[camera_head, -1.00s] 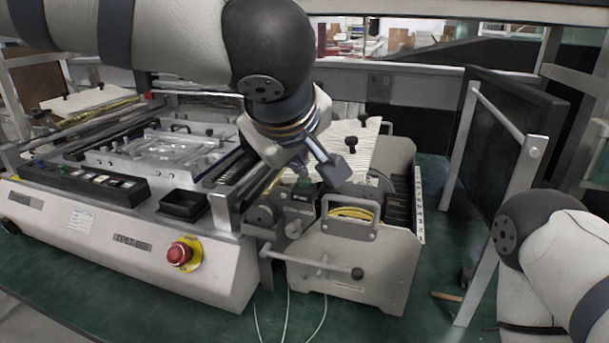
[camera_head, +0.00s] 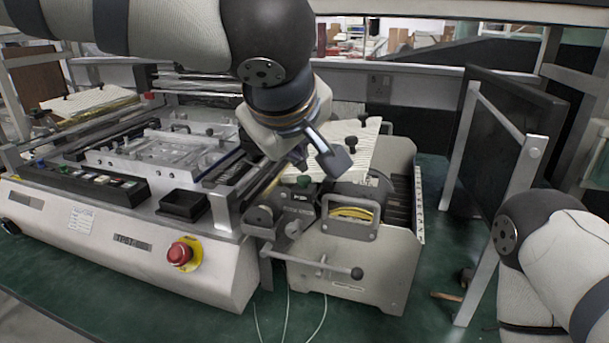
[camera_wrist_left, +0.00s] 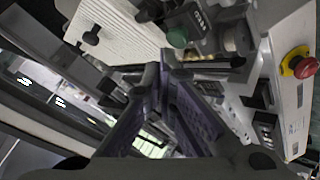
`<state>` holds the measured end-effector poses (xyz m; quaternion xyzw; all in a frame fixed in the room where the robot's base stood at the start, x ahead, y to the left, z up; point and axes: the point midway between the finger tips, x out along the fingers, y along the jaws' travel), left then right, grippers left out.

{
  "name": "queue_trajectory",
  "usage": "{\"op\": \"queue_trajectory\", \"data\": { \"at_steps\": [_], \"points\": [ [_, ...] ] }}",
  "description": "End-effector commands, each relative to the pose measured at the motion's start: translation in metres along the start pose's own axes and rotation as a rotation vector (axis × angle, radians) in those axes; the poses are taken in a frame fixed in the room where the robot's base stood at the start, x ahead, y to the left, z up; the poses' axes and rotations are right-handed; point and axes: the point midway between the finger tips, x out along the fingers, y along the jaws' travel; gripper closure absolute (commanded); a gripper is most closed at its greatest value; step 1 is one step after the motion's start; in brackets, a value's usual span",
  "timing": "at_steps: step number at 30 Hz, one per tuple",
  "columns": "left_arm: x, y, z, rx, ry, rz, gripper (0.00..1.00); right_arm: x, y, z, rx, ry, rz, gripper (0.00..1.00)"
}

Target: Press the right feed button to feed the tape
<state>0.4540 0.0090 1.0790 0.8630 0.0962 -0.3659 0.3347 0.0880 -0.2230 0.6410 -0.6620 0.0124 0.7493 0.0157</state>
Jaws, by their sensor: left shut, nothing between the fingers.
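A small dark control box (camera_head: 299,197) with white lettering sits on the tape feeder, with a green button (camera_head: 303,181) at its top. In the left wrist view the green button (camera_wrist_left: 178,37) and its box (camera_wrist_left: 200,22) show at the top middle, beyond my fingertips. My left gripper (camera_head: 332,160) is shut and empty. It hangs above the feeder, just up and right of the button in the head view, with no visible contact. Its shut fingertips (camera_wrist_left: 155,75) also show in the left wrist view. My right gripper is out of view.
The feeder (camera_head: 350,255) has a yellow tape reel (camera_head: 352,214) and a front lever (camera_head: 357,273). A machine with a red emergency stop (camera_head: 180,253) stands to the left. A dark monitor panel (camera_head: 515,150) stands on the right.

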Motion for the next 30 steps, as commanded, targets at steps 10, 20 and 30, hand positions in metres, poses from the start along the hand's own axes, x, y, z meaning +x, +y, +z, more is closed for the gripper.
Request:
{"op": "queue_trajectory", "data": {
  "at_steps": [10,20,30],
  "points": [
    [-0.016,0.012,-0.012,-0.002,0.000,0.002,1.00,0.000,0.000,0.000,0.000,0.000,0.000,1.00],
    [-0.041,0.030,-0.030,-0.001,-0.001,0.001,1.00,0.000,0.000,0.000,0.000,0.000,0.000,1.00],
    [-0.042,0.030,-0.030,0.000,-0.001,0.000,1.00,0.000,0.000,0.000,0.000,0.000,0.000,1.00]
  ]
}}
